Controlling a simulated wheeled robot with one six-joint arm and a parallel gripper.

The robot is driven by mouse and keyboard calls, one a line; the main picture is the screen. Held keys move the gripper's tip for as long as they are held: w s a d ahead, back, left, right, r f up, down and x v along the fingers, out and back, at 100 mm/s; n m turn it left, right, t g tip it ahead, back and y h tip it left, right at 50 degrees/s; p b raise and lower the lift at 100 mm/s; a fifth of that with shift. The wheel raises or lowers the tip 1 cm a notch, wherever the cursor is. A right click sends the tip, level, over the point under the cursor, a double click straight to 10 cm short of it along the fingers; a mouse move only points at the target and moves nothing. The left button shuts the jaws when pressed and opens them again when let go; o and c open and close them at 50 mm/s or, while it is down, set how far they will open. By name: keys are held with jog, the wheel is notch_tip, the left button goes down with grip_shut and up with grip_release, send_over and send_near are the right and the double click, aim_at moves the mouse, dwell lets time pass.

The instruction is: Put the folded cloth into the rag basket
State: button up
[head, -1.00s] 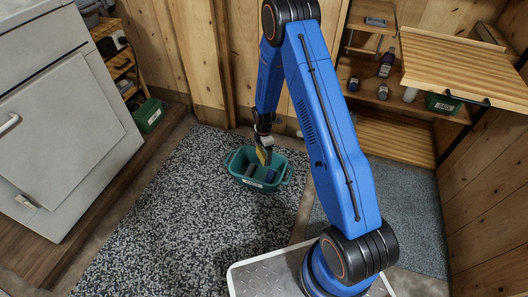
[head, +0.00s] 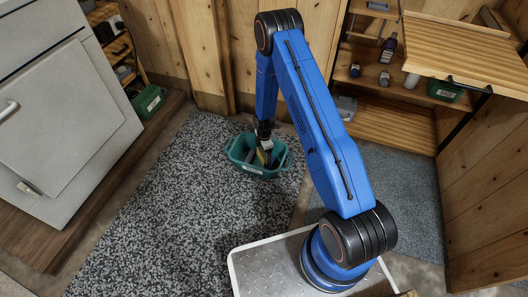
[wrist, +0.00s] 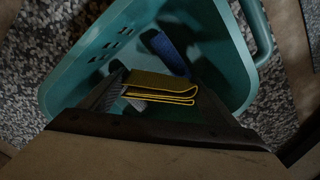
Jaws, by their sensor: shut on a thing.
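The folded cloth, yellow with an olive face, shows in the wrist view (wrist: 160,87) between the fingers of my gripper (wrist: 158,97). My gripper is shut on it. In the head view my gripper (head: 265,149) points down into the mouth of the teal rag basket (head: 243,165), with the yellow cloth (head: 262,157) at its tip. The basket's wall (wrist: 75,75) surrounds the cloth in the wrist view. I cannot tell whether the cloth touches the basket's floor or contents.
A blue folded piece (wrist: 166,52) lies in the basket beyond the cloth. The basket stands on a speckled rug (head: 170,215). A green bin (head: 149,101) is at the left, another (head: 445,90) under the wooden worktop at the right. A grey cabinet (head: 60,120) stands left.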

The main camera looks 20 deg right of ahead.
jog(key=o, duration=1)
notch_tip(320, 180, up, 17)
jog(key=shift+r, duration=0.15)
dwell(0.7)
